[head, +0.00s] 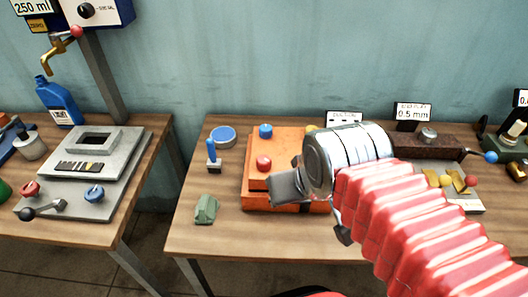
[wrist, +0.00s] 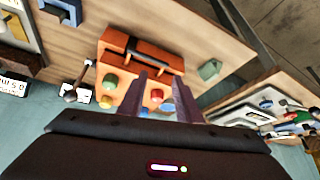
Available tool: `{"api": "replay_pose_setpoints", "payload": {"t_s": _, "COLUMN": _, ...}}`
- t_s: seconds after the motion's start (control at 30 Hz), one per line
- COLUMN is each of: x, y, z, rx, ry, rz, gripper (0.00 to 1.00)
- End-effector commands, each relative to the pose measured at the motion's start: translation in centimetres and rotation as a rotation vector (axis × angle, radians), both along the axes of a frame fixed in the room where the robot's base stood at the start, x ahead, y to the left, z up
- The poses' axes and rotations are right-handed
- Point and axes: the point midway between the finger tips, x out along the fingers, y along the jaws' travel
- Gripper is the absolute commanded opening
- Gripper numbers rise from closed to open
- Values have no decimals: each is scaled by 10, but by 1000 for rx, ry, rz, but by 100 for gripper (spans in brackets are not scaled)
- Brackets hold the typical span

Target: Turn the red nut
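The red nut (head: 264,163) sits on top of the orange box (head: 255,202), near the box's left side in the head view. In the wrist view the red nut (wrist: 156,95) shows between my two dark fingers, on the orange box (wrist: 119,62). My gripper (wrist: 161,80) is open, its fingers apart with nothing held. In the head view it hangs over the front right of the box and hides part of it. I cannot tell how high the fingers are above the nut. A blue nut (head: 265,131) and a yellow one (head: 312,127) stand behind the red one.
A blue-lidded tin (head: 222,137), a blue-handled tool (head: 212,156) and a green block (head: 206,209) lie left of the box. A brown device (head: 432,148) stands to the right. A gap separates this table from the left one.

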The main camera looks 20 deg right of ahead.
Motion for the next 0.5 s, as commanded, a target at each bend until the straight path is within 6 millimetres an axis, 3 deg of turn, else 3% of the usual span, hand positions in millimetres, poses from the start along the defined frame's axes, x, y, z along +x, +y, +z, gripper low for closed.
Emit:
{"api": "replay_pose_setpoints", "payload": {"t_s": 0.1, "x": 0, "y": 0, "z": 0, "rx": 0, "ry": 0, "rz": 0, "gripper": 31}}
{"api": "replay_pose_setpoints", "payload": {"t_s": 0.27, "x": 2, "y": 0, "z": 3, "rx": 5, "ry": 5, "rz": -10, "gripper": 42}}
{"api": "replay_pose_setpoints", "payload": {"t_s": 0.4, "x": 10, "y": 2, "z": 10, "rx": 28, "ry": 31, "rz": -55, "gripper": 51}}
{"api": "replay_pose_setpoints", "payload": {"t_s": 0.5, "x": 21, "y": 5, "z": 19, "rx": 59, "ry": 65, "rz": -116, "gripper": 51}}
